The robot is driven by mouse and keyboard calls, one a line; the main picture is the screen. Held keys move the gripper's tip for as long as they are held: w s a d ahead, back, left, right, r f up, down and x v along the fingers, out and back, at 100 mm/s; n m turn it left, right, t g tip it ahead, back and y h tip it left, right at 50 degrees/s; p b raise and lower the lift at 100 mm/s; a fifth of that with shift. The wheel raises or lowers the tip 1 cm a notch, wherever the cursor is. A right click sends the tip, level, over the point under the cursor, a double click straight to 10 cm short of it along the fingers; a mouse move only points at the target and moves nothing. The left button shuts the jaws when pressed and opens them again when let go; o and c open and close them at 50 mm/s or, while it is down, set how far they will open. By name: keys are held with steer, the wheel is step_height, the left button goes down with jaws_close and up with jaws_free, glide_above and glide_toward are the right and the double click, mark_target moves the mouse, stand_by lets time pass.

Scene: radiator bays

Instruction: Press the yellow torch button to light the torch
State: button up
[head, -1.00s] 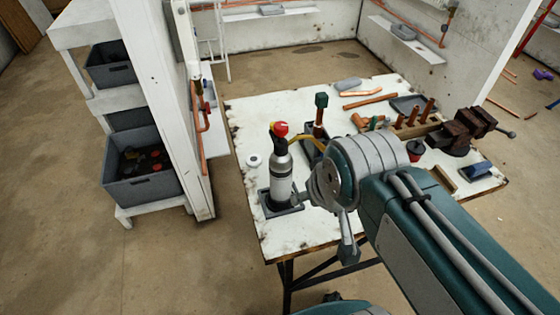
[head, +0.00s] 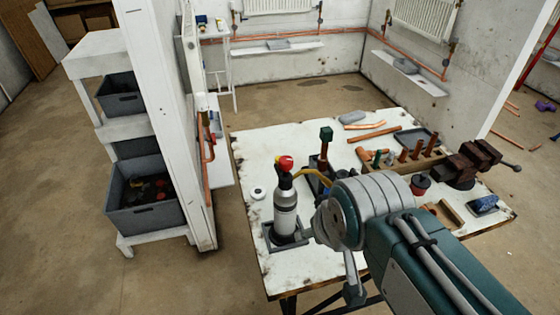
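A silver gas cylinder (head: 285,212) stands upright in a dark square holder at the near left of the white worktable (head: 258,215). It has a black neck and a red knob (head: 286,163), with a small yellow part (head: 277,160) beside the knob. A yellow hose (head: 316,174) runs right from its top towards an upright tool with a dark green block on top (head: 326,135). My arm's rounded wrist is just right of the cylinder in the picture. My gripper's fingers are mostly hidden by the wrist, so their opening and any contact are unclear.
A red-brown vise (head: 470,160), copper pipes (head: 404,152) and a dark tray (head: 415,135) crowd the table's right side. A white partition post (head: 168,110) and a shelf with grey bins (head: 143,205) stand to the left. Floor between post and table is clear.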

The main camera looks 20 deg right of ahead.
stand_by(0.4)
jaws_close()
stand_by(1.1)
